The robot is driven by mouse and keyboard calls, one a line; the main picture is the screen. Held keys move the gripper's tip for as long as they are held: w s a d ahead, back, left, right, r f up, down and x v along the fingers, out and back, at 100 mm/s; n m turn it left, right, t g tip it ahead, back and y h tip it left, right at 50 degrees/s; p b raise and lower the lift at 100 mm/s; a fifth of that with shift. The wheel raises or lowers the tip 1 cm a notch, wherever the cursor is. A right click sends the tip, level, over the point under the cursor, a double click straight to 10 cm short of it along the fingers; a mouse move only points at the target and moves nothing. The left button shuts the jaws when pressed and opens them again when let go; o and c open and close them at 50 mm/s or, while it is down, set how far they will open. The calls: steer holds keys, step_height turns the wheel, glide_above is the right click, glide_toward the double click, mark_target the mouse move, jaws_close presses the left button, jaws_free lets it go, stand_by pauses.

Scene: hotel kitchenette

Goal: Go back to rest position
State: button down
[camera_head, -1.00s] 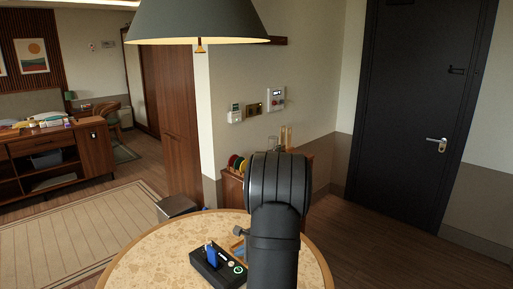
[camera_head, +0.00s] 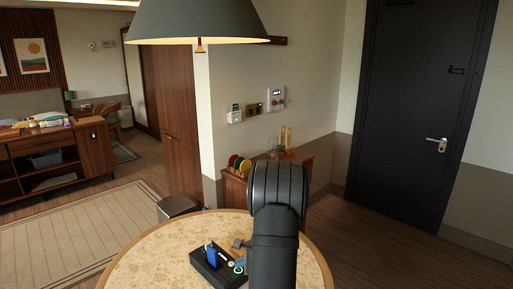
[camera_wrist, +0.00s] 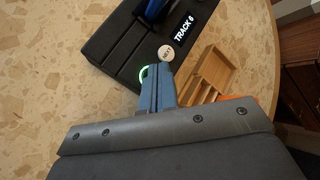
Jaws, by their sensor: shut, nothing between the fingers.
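My gripper (camera_wrist: 158,88) shows in the wrist view with its blue-grey fingers together and nothing between them. Its tips are close to a green-lit ring on a black device (camera_wrist: 108,42). I cannot tell whether they touch it. The device shows "TRACK 6" and a round pale button (camera_wrist: 166,53) just beyond the tips. A blue object (camera_wrist: 155,10) stands on the device, cut off by the frame's top. In the head view the device (camera_head: 209,268) and the blue object (camera_head: 211,254) are on the round table, left of my arm. My arm hides much of the gripper there.
A wooden tray with compartments (camera_wrist: 211,73) lies right of the device, near the edge of the speckled table (camera_head: 150,262). A grey lamp shade (camera_head: 197,20) hangs above. A wooden cabinet (camera_head: 300,167) stands behind. The table's left part is clear.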

steer(key=shift+f, duration=0.55)
step_height(320, 180, up, 17)
steer(key=a+n+g+h, duration=0.1)
steer(key=n+g+h, duration=0.4)
steer(key=n+h, duration=0.1)
steer(key=shift+w+n+h, duration=0.25)
steer(key=shift+n+h, duration=0.05)
steer(key=shift+h, duration=0.5)
stand_by(1.2)
steer(key=c, duration=2.1)
jaws_free()
